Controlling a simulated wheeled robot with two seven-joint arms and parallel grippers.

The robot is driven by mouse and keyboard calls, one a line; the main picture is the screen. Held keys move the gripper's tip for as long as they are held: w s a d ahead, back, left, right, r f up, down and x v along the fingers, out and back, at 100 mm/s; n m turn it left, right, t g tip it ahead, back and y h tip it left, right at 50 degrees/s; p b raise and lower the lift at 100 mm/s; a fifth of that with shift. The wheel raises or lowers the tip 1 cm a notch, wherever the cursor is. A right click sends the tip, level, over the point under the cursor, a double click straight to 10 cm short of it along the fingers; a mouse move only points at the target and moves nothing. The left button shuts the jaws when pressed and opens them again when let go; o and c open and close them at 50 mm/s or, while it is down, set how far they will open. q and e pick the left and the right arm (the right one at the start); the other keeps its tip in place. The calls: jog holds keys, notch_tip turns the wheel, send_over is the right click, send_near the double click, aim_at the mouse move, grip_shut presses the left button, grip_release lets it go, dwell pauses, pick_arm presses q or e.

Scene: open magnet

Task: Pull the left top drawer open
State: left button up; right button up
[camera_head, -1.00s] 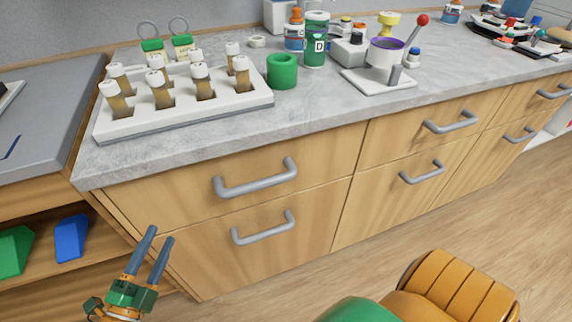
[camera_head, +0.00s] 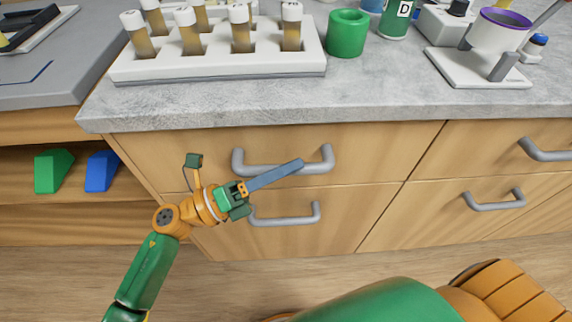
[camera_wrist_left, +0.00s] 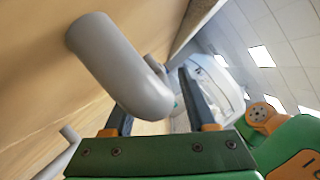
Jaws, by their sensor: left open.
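The left top drawer (camera_head: 375,150) is shut, its wooden front flush with the cabinet. Its grey U-shaped handle (camera_head: 240,160) stands out from the front. My left gripper (camera_head: 298,164) is open, its blue-grey fingers reaching across the handle's right half from the lower left. In the left wrist view the handle (camera_wrist_left: 112,65) looms large between the two fingers and covers part of the left one. I cannot tell whether a finger touches it. My right gripper is out of view.
The lower drawer's handle (camera_head: 285,219) is just below my gripper. Above is a grey worktop (camera_head: 200,108) with a white vial rack (camera_head: 220,68), a green cup (camera_head: 347,33) and a white stand (camera_head: 480,68). A shelf at the left holds a green block (camera_head: 52,170) and a blue block (camera_head: 101,170).

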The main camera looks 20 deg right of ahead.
pick_arm(q)
grip_shut()
dwell(1.4)
